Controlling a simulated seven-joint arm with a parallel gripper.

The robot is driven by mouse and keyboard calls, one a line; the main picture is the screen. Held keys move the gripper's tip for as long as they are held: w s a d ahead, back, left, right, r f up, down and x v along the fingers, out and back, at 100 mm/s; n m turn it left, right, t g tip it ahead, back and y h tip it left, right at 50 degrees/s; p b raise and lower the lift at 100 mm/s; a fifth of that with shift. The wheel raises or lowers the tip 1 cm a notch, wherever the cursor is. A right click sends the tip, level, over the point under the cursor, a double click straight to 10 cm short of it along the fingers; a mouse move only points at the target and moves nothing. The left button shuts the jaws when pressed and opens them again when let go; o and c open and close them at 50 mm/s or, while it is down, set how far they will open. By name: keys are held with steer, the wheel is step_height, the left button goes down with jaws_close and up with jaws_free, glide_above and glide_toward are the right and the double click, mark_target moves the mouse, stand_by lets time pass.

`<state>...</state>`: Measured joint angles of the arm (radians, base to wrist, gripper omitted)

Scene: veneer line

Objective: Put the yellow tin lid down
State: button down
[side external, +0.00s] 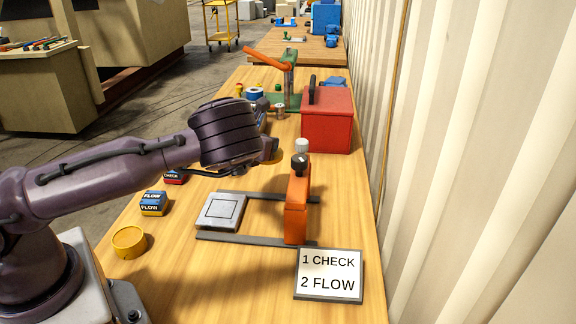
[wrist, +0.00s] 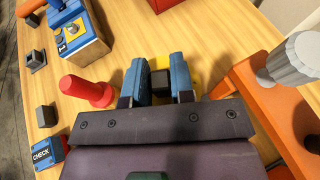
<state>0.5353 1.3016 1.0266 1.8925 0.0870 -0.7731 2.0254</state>
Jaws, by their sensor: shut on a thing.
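My gripper (wrist: 164,75) is shut on a dark square knob (wrist: 160,81) between its blue fingertips. Yellow of the tin lid (wrist: 194,75) shows around and beyond the fingers in the wrist view; most of the lid is hidden. In the side external view, my gripper (side external: 264,146) is over the middle of the bench, left of the orange post, and a bit of yellow shows at its tip. Whether the lid touches the bench cannot be told. A round yellow tin (side external: 129,242) stands at the near left of the bench.
A grey plate (side external: 222,211) lies on rails beside the orange post (side external: 297,205). FLOW (side external: 153,203) and CHECK (side external: 175,177) blocks stand at left. A red toolbox (side external: 326,120) is behind. A red peg (wrist: 88,91) stands beside my fingers. A sign (side external: 329,274) stands in front.

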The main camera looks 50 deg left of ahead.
steer(key=w+a+f, duration=0.1)
steer(key=w+f, duration=0.1)
steer(key=w, duration=0.1)
steer(key=w+a+f, duration=0.1)
steer(key=w+f, duration=0.2)
steer(key=w+a+f, duration=0.1)
steer(key=w+f, duration=0.2)
steer(key=shift+w+f, duration=0.15)
steer(key=shift+w, duration=0.2)
steer(key=shift+w+f, duration=0.1)
steer(key=shift+f, duration=1.5)
steer(key=shift+f, duration=0.2)
steer(key=c, duration=1)
jaws_free()
steer(key=shift+r, duration=0.15)
